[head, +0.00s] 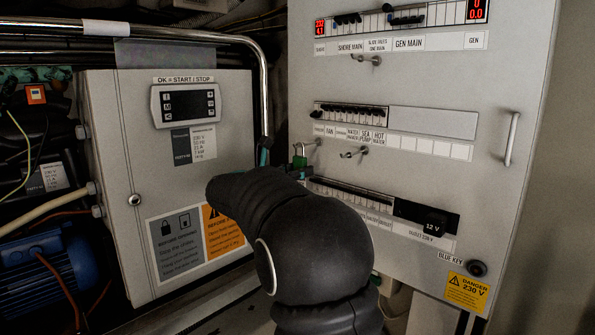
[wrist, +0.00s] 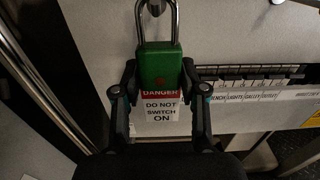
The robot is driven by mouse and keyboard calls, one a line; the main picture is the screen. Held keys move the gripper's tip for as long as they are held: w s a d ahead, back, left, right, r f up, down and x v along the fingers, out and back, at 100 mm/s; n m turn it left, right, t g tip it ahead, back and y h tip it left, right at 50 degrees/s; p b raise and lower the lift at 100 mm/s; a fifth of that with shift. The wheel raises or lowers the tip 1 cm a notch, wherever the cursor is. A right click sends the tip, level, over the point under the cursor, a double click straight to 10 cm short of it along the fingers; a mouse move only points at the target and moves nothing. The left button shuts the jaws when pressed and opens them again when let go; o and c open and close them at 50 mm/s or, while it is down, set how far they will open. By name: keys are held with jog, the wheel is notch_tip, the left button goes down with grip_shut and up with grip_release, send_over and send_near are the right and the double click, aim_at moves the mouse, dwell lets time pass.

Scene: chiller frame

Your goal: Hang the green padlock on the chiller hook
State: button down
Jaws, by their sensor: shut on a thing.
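The green padlock (wrist: 160,68) is upright between the fingers of my gripper (wrist: 159,84), which is shut on its body. Its steel shackle points up, and its top is cut off by the wrist view's edge. A red and white danger tag (wrist: 160,105) shows just below the body. A metal hook (wrist: 155,7) shows within the shackle's outline; I cannot tell whether the shackle is around it or only in front. In the head view the padlock (head: 300,161) is small, just below the hook (head: 312,142) at the panel's left, with my dark arm covering much below it.
The white panel carries other hooks, one to the right (head: 355,152) and one higher (head: 367,59). Breaker rows (head: 350,113) lie close by. A grey control box (head: 120,180) stands left, with a metal pipe (head: 262,90) between it and the panel.

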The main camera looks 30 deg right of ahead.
jog(key=c, duration=0.6)
grip_release()
jog(key=shift+o, duration=0.2)
